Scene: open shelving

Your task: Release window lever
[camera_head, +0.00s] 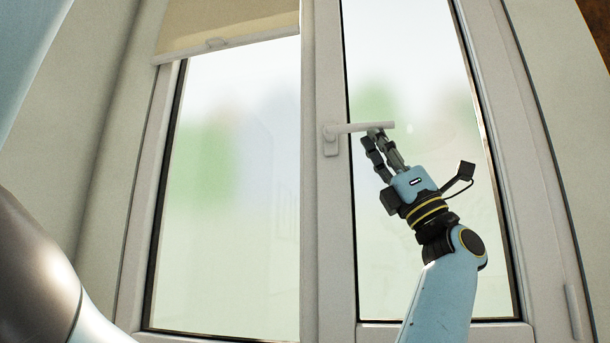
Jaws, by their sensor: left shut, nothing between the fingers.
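The white window lever (358,128) sits on the frame between the two panes. Its handle points right, roughly level, from its base plate (331,142). My left gripper (375,136) comes up from below, with its dark fingers shut and nothing held. The lever is nearly all visible. My right gripper is out of view.
The white window frame (312,230) surrounds the left pane (230,210) and the right pane (415,70). A beige roller blind (225,22) covers the top of the left pane. A hinge (573,312) is at the lower right. The space left of the lever is clear.

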